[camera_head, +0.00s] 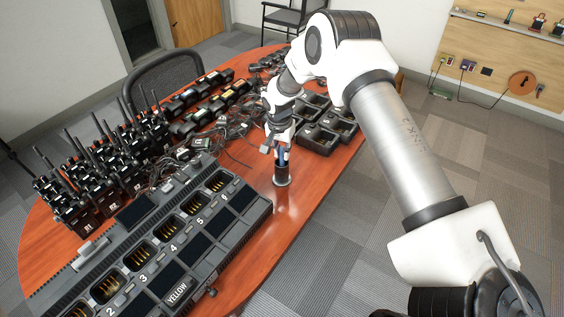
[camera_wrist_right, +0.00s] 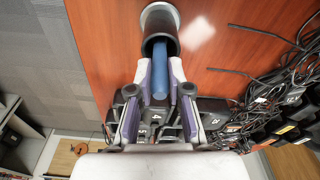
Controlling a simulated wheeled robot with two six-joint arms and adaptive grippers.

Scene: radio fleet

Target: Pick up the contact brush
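The contact brush (camera_wrist_right: 160,78) shows as a blue handle standing in a dark round cup with a pale base (camera_wrist_right: 160,22). In the head view the cup (camera_head: 282,178) stands on the table behind the charger's far right corner, with a little blue above it. My right gripper (camera_head: 281,151) points down just over the cup. In the right wrist view my right gripper (camera_wrist_right: 160,70) has one finger on each side of the blue handle, with narrow gaps that look open. The brush's lower end is hidden in the cup. My left gripper is not in view.
A big multi-slot charger (camera_head: 160,245) fills the table's near side. Handheld radios (camera_head: 105,175) stand at left. Tangled cables (camera_head: 215,145) lie left of my gripper, and black single chargers (camera_head: 325,135) sit to its right. Bare red table (camera_head: 280,235) lies in front of the cup.

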